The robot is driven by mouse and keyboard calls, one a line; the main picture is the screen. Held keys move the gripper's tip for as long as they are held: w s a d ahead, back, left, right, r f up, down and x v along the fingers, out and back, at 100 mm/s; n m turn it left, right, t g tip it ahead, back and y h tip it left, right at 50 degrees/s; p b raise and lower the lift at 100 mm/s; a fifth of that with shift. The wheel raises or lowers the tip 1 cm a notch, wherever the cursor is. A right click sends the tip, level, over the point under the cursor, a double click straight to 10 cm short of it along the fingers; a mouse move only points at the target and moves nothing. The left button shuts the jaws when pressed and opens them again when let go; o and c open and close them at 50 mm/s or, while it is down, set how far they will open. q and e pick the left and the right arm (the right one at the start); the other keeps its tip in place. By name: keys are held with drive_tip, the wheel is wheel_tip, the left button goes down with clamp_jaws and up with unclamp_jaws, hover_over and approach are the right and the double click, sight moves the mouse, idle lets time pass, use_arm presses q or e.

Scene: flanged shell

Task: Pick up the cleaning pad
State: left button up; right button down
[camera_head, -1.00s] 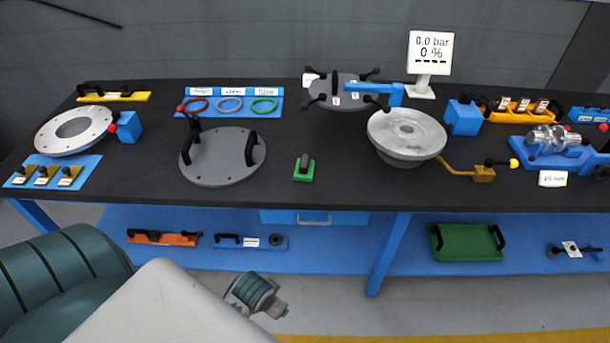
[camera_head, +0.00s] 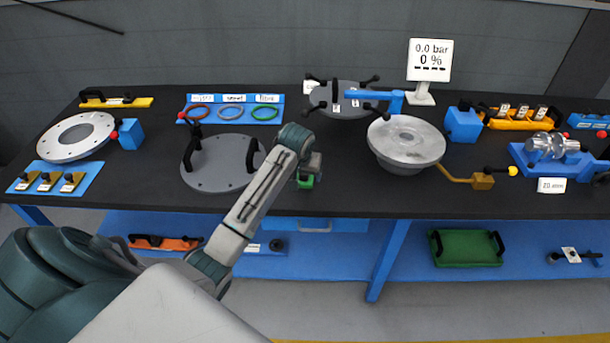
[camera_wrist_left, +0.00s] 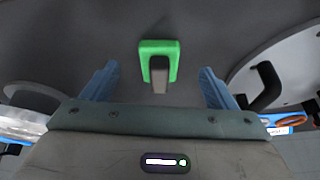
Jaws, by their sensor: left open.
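The cleaning pad is a small green block with a dark upright grip. It lies on the dark bench top, and in the head view its green part (camera_head: 306,183) is partly hidden by my left wrist. My left gripper (camera_head: 312,168) is at the pad, but its fingers are hard to make out there. In the left wrist view, the pad (camera_wrist_left: 159,46) shows ahead, centred between the two blue fingers of my left gripper (camera_wrist_left: 158,67). The fingers are apart with nothing held. The pad stands slightly beyond the fingertips in that picture. My right gripper is not in view.
A grey round plate with black handles (camera_head: 222,175) lies left of the pad. A metal flanged shell (camera_head: 406,140) stands to the right. Behind is a blue tray with coloured rings (camera_head: 232,102). The bench's front edge is close by.

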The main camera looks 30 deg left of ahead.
use_arm(q)
drive_tip(key=shift+n, duration=0.5)
drive_tip(key=w+a+r, duration=0.1)
drive_tip(key=w+r, duration=0.1)
drive_tip(key=w+a+r, duration=0.1)
drive_tip(key=w, duration=0.1)
drive_tip(key=shift+w+a+r, duration=0.1)
drive_tip(key=shift+a+r, duration=0.1)
drive_tip(key=shift+a, duration=0.1)
drive_tip(key=shift+w+a+f, duration=0.1)
drive_tip(key=shift+w+f, duration=0.05)
drive_tip(key=shift+f, duration=0.1)
drive_tip(key=p+x, duration=0.1)
drive_tip(key=x, duration=0.4)
drive_tip(key=shift+w+f, duration=0.2)
drive_tip(key=x, duration=0.1)
drive_tip(key=p+x, duration=0.1)
drive_tip(key=x, duration=0.1)
drive_tip(key=shift+w+d+f, duration=0.1)
drive_tip(key=shift+w+d, duration=0.05)
drive_tip(key=shift+d, duration=0.1)
drive_tip(key=shift+w+a+f+p, duration=0.1)
drive_tip(key=shift+w+f+p, duration=0.15)
drive_tip(key=shift+f, duration=0.35)
drive_tip(key=shift+s, duration=0.1)
drive_tip(key=shift+c, duration=0.4)
drive_tip(key=c, duration=1)
